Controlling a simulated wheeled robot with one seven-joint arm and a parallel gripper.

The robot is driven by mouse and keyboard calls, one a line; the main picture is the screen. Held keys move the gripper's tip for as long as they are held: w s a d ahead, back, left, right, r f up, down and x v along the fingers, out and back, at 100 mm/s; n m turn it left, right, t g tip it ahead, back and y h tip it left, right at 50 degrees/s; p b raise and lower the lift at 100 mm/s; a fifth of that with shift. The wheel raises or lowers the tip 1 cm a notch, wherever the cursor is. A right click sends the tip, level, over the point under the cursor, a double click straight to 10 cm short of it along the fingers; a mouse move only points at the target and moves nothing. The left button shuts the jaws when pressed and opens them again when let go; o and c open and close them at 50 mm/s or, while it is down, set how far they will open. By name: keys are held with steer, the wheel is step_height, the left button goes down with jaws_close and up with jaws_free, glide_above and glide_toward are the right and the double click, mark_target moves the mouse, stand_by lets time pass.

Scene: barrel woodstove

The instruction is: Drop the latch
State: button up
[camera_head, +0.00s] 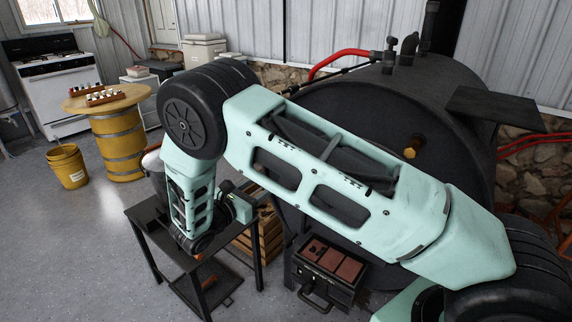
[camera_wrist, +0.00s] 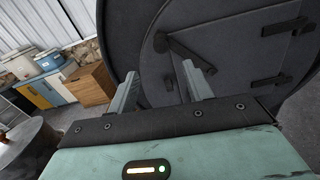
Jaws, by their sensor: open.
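The black barrel woodstove (camera_head: 350,100) fills the right of the head view, its front partly hidden behind my arm. A dark latch bar (camera_wrist: 203,58) slants down to the right from a pivot at the door's upper left.
A black metal stand (camera_head: 150,222) is below my wrist, with a wooden crate (camera_head: 245,243) beside it. An ash drawer box (camera_head: 330,268) juts out under the stove. A yellow barrel table (camera_head: 120,145) and yellow bucket (camera_head: 68,166) stand left. The floor at front left is clear.

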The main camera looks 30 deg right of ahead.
steer(key=p+x, duration=0.2)
steer(key=x, duration=1.3)
steer(key=shift+d+f, duration=0.1)
steer(key=shift+d, duration=0.05)
jaws_close()
